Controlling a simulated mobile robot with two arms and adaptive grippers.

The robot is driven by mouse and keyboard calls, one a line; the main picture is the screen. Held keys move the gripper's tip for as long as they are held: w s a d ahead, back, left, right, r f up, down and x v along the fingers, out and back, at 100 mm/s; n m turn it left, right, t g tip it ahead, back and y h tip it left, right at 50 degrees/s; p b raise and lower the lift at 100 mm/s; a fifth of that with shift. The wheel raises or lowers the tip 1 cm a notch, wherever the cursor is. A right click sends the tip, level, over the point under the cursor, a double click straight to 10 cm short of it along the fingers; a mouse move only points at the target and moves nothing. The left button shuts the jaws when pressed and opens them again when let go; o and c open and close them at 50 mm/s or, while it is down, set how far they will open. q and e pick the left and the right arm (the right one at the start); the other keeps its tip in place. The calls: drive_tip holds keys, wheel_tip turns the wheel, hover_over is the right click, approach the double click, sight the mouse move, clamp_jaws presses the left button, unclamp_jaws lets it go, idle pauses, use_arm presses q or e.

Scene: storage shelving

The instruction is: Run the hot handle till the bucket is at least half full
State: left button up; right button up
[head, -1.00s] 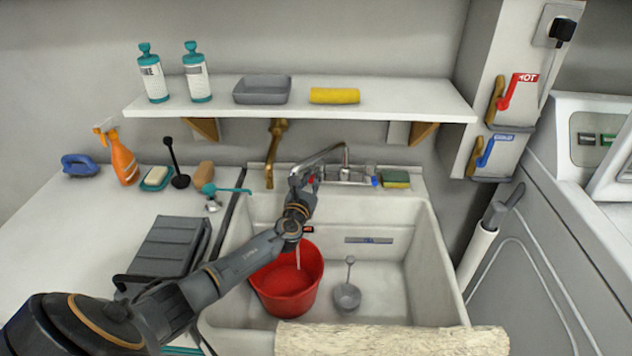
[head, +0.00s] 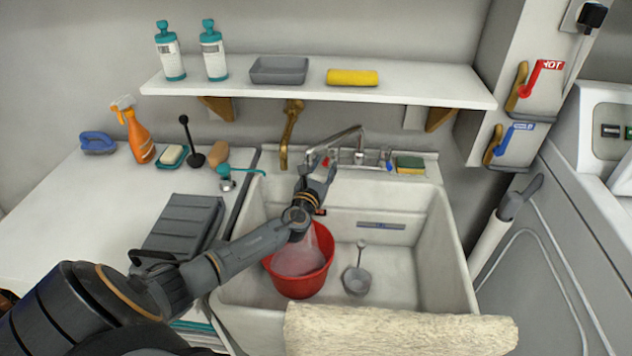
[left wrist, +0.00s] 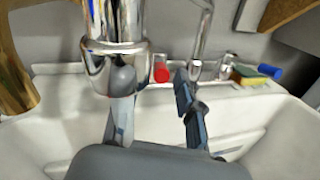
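The red bucket (head: 306,286) stands at the left of the white sink, partly behind my left arm. Pale, whitish water (head: 300,254) comes down into it in a broad stream; the water level is hard to tell. My left gripper (head: 322,174) is at the chrome faucet (head: 338,140), beside the red hot handle (head: 326,161). In the left wrist view, my fingers (left wrist: 157,108) are apart with nothing between them, below and in front of the red handle (left wrist: 161,71). My right gripper is out of view.
The blue handle (head: 389,156) and a yellow-green sponge (head: 410,164) are at the sink's back right. A grey ladle (head: 357,278) lies in the sink. A cream towel (head: 400,333) covers the front rim. A shelf (head: 420,90) overhangs the faucet.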

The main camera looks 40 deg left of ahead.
use_arm(q)
drive_tip(key=v, duration=0.9)
drive_tip(key=shift+s, duration=0.2)
idle(0.5)
